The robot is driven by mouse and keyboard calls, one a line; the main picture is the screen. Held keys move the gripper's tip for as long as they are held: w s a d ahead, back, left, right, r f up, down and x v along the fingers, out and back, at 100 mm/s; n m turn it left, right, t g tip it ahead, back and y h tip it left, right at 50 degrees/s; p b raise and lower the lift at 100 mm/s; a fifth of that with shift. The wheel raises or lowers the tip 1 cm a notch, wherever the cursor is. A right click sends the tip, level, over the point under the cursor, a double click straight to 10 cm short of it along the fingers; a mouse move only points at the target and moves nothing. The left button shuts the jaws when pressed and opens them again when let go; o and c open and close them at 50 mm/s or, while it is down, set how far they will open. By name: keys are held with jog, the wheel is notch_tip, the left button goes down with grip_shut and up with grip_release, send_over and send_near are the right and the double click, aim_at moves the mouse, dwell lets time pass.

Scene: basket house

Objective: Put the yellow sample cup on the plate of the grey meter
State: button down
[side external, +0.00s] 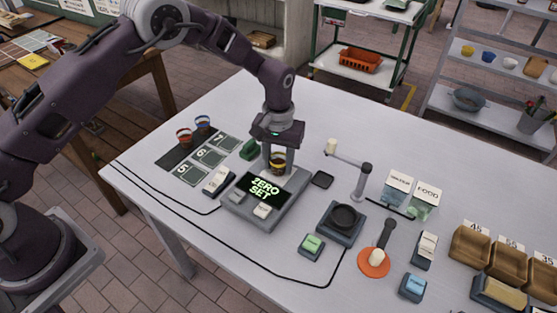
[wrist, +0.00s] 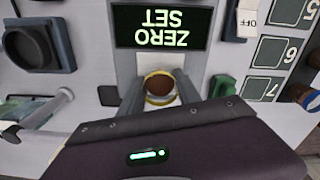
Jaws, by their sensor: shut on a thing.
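The yellow sample cup (side external: 278,167) is between the fingers of my gripper (side external: 278,163), at the back of the grey meter (side external: 289,206). In the wrist view the cup (wrist: 160,100) shows a yellow rim and brown contents, and my gripper (wrist: 160,98) is shut on it. The meter's plate (wrist: 148,62) lies under or just beside the cup; I cannot tell whether the cup touches it. The meter's display (side external: 265,190) reads "ZERO SET".
A red-banded cup (side external: 184,135) and a blue-banded cup (side external: 203,122) stand by the numbered mat (side external: 181,160). A green block (side external: 250,149) is left of my gripper. A post with an arm (side external: 362,182) and a black dish on a base (side external: 344,217) stand to the right.

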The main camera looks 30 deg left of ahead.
jog(key=shift+c, duration=1.4)
grip_release()
jog(key=shift+r, duration=0.1)
jog(key=s+a+r+t, duration=0.1)
jog(key=s+r, duration=0.1)
jog(key=r, duration=0.7)
jog(key=s+a+r, duration=0.1)
jog(key=a+r, duration=0.1)
jog(key=r, duration=0.7)
jog(key=s+a+r+m+t, duration=0.15)
jog(key=s+a+r, duration=0.25)
jog(key=s+r, duration=0.6)
jog(key=s+a+m+t, duration=0.1)
jog(key=s+a+t, duration=0.2)
jog(key=s, duration=1.7)
jog(key=shift+a+r, duration=0.2)
jog(key=shift+r, duration=0.1)
